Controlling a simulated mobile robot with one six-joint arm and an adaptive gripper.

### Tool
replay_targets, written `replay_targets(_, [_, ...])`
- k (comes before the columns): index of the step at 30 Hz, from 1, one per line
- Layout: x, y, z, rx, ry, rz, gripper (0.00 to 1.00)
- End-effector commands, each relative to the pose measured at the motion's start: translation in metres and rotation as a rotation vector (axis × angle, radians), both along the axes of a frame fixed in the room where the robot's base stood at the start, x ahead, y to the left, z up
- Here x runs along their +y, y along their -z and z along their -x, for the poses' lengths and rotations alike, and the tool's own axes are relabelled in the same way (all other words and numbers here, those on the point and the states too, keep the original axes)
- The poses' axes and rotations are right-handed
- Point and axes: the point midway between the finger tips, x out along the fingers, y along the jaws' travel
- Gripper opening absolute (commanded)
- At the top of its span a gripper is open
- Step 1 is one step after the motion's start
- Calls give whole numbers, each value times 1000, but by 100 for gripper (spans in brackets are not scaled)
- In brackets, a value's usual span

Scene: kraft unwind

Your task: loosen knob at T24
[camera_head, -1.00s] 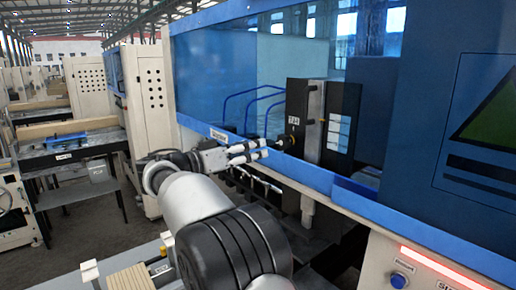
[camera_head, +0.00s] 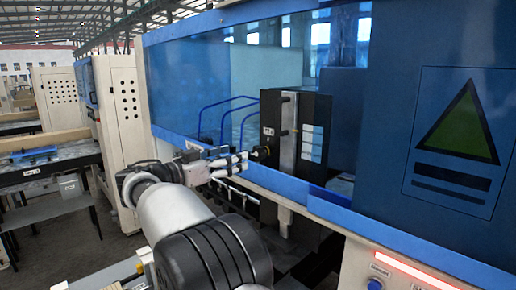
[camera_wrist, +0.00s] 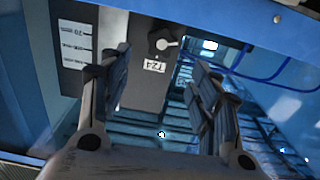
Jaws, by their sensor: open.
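A black upright block stands in the opening of the blue machine, with a white T24 label (camera_head: 268,131) on its face. In the head view a dark knob (camera_head: 262,151) sits on this face below the label. The wrist view shows the block inverted: the T24 label (camera_wrist: 153,66) reads upside down, and the round black knob (camera_wrist: 163,41) with a pale part is above it in the picture. My gripper (camera_head: 243,159) is open and empty, just left of the knob in the head view. In the wrist view its fingers (camera_wrist: 157,62) stand apart, either side of the label; contact with the knob is not visible.
A blue rail (camera_head: 275,180) runs along the machine front below the block. Blue hoses (camera_head: 225,108) curve behind the glass at left. A numbered white scale (camera_wrist: 75,45) is on the block. A button (camera_head: 375,284) and red light strip (camera_head: 415,271) are at lower right.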

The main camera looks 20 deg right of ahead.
Motion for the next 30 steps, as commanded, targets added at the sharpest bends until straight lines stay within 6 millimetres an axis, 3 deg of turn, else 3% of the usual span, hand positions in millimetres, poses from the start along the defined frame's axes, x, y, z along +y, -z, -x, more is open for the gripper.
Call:
replay_targets(6, [-47, -3, -18, 1, 4, 2, 57])
replay_targets(15, [-91, -1, -37, 2, 1, 2, 57])
replay_targets(30, [-101, 0, -42, 1, 0, 1, 54])
